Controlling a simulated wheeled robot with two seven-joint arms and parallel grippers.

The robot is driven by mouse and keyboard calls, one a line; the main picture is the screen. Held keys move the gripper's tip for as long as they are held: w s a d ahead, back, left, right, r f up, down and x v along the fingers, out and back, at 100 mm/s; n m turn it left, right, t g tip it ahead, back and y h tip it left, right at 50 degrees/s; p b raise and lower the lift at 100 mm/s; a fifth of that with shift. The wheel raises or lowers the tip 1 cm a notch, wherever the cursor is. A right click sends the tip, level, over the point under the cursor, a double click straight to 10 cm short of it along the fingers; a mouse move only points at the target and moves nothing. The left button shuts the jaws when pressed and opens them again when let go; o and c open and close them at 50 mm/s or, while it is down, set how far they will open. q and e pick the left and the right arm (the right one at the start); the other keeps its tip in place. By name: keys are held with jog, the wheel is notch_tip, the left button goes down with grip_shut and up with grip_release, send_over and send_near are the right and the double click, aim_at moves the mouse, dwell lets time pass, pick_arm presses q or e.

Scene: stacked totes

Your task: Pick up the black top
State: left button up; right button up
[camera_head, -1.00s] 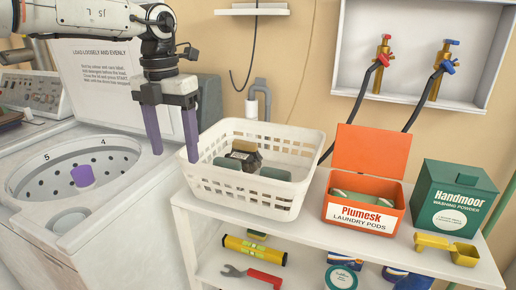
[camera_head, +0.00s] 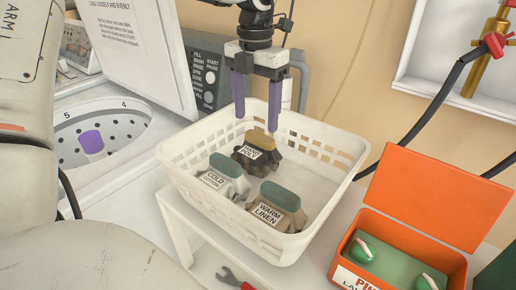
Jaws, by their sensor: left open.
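The black top (camera_head: 257,158) is a dark crumpled bundle with a tan top and a white label that seems to end in "POLY". It lies at the back of the white laundry basket (camera_head: 187,192). My left gripper (camera_head: 256,122) points down over the basket, its two purple fingers apart and empty. The fingertips are just above and to either side of the black top; I cannot tell whether they touch it. A grey bundle labelled "COLD" (camera_head: 222,185) and a beige one labelled "WARM LINEN" (camera_head: 270,215) lie in front of it. My right gripper is not in view.
The basket's perforated walls surround the bundles. An open orange box with green pods (camera_head: 345,240) stands to the right. The washer tub (camera_head: 125,128) is open at the left, beside a raised white lid (camera_head: 155,50). A wall tap (camera_head: 490,50) is at the upper right.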

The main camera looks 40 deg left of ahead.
aim_at(258, 137)
pick_arm(q)
jog(key=f, duration=0.5)
jog(key=shift+d+f, duration=0.15)
jog(key=shift+d, duration=0.15)
jog(key=c, duration=1.4)
jog(key=shift+w, duration=0.1)
jog(key=shift+c, duration=0.9)
